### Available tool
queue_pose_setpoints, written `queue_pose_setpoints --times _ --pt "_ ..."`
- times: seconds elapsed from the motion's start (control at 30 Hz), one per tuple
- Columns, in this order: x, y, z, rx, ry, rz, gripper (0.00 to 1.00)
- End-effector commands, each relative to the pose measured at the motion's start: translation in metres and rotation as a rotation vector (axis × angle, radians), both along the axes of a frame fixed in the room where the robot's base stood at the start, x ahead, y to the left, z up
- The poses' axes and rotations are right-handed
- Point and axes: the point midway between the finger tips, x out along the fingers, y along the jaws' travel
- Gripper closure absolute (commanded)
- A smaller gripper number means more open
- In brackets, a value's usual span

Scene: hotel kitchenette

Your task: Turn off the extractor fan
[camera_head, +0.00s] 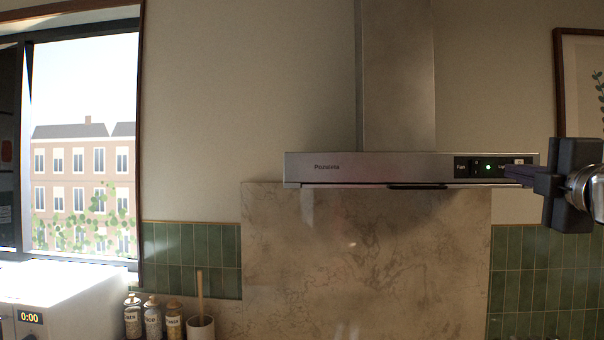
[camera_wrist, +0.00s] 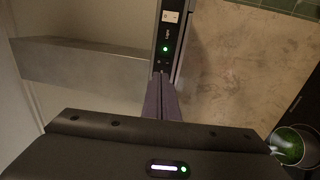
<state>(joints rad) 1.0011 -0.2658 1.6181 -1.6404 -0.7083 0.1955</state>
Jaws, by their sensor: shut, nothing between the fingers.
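The extractor hood (camera_head: 400,168) is a steel canopy with a chimney on the wall. Its black control panel (camera_head: 480,176) at the right of the front edge carries a "Fan" label, a small dark switch (camera_head: 476,167), a lit green light (camera_head: 488,167) and a white switch (camera_head: 519,161). In the wrist view, the green light (camera_wrist: 165,49) and white switch (camera_wrist: 170,16) show beyond my fingertips. My gripper (camera_head: 507,173) is shut and empty, pointing left at the panel from the right. Its fingertips (camera_wrist: 161,75) cover part of the panel near the dark switch; I cannot tell whether they touch.
A marble backsplash (camera_head: 360,260) and green tiles lie below the hood. A pot with green contents (camera_wrist: 288,146) stands on a dark surface at lower right in the wrist view. A microwave (camera_head: 60,295), several jars and a framed picture (camera_head: 580,90) stand clear of the hood.

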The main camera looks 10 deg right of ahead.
Motion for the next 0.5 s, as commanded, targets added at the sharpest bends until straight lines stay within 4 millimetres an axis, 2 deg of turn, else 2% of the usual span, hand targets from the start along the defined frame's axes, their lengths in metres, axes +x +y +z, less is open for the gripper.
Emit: queue_pose_setpoints --times 0.5 --pt "0.068 -0.019 0.008 0.001 0.001 0.004 1.0"
